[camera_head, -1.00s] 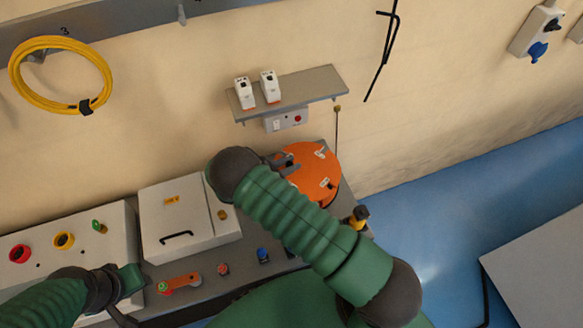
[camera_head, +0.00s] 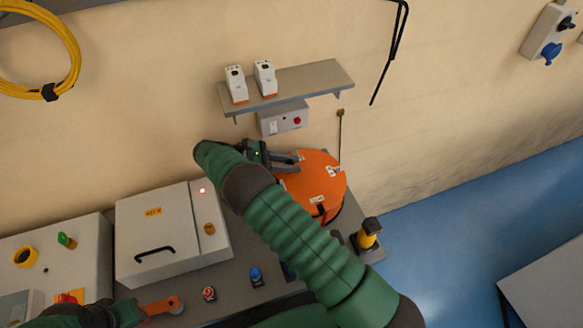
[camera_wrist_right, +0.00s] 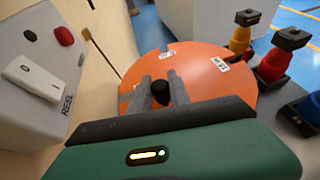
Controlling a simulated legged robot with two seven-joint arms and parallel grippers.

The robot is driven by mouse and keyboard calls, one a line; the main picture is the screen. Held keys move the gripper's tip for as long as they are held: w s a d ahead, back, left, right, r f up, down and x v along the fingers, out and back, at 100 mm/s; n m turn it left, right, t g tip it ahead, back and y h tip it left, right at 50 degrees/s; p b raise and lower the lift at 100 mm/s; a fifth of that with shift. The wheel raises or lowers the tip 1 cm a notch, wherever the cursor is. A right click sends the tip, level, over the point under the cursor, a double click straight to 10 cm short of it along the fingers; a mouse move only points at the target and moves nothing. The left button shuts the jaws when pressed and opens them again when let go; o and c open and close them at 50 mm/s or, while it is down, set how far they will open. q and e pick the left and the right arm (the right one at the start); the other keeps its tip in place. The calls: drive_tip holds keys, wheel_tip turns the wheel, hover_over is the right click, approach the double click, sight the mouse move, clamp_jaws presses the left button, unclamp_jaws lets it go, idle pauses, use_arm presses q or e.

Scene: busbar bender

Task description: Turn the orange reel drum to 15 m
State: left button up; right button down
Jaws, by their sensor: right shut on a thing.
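The orange reel drum (camera_head: 322,181) lies flat at the right end of the bench, with white labels on its top. It fills the middle of the right wrist view (camera_wrist_right: 207,75). My right gripper (camera_head: 296,163) reaches over the drum's back left part. In the wrist view its two fingers (camera_wrist_right: 158,93) stand either side of a black knob (camera_wrist_right: 160,92) on the drum and are shut on it. The label lettering is too small to read. My left gripper (camera_head: 130,313) is at the bottom left, beside an orange lever (camera_head: 161,306); its fingers are not clear.
A grey shelf (camera_head: 300,85) with two white devices and a switch box (camera_head: 284,119) hang behind the drum. A white lidded box (camera_head: 163,236) stands left. A yellow-black knob post (camera_head: 368,233) stands right of the drum; red (camera_wrist_right: 272,65) and blue ones are close by.

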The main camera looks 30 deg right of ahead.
drive_tip(key=shift+w+r, duration=0.2)
drive_tip(key=c, duration=1.5)
unclamp_jaws()
drive_tip(key=shift+c, duration=0.2)
drive_tip(key=shift+o, duration=1.2)
drive_tip(key=shift+a, duration=0.1)
use_arm(q)
drive_tip(key=shift+w+a+f, duration=0.15)
drive_tip(key=shift+w+a, duration=0.05)
drive_tip(key=shift+a, duration=0.1)
use_arm(e)
drive_tip(key=shift+o, duration=0.5)
drive_tip(key=shift+a+f, duration=0.1)
drive_tip(key=shift+a, duration=0.05)
drive_tip(key=shift+w+a, duration=0.2)
drive_tip(key=shift+a, duration=0.05)
drive_tip(key=b+v, duration=0.2)
drive_tip(key=v, duration=0.4)
drive_tip(key=shift+w+f, duration=0.15)
use_arm(q)
wheel_tip(320, 180, down, 2)
drive_tip(key=shift+s+f, duration=0.1)
drive_tip(key=shift+f, duration=0.1)
use_arm(e)
drive_tip(key=shift+w+a+r, duration=0.1)
drive_tip(key=shift+a+r, duration=0.3)
drive_tip(key=shift+a, duration=0.1)
